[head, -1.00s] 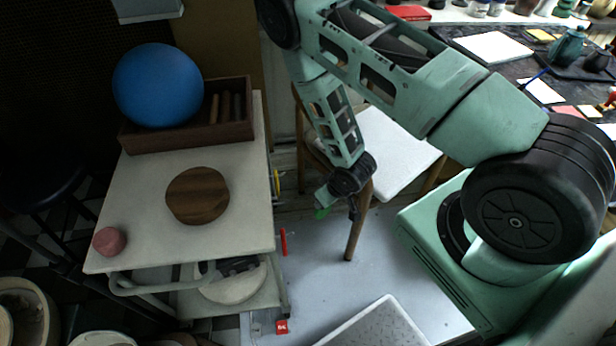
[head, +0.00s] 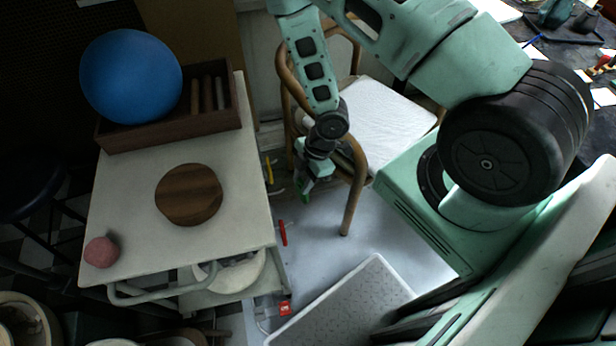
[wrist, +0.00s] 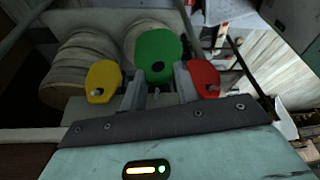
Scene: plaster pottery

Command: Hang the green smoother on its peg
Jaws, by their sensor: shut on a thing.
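The green smoother (wrist: 158,52) is between the fingers of my gripper (wrist: 160,92), which is shut on it. A dark round hole shows in its lower part. In the head view the green smoother (head: 306,186) is at the tip of my gripper (head: 309,174), just right of the trolley's side. A yellow smoother (wrist: 103,80) hangs on a peg to its left in the wrist view, and a red smoother (wrist: 204,78) to its right. The yellow one (head: 268,170) and red one (head: 283,232) also show along the trolley's side. I cannot see the green smoother's peg.
A chair (head: 385,115) stands close behind my gripper. A pale speckled tray (head: 345,305) lies at the front.

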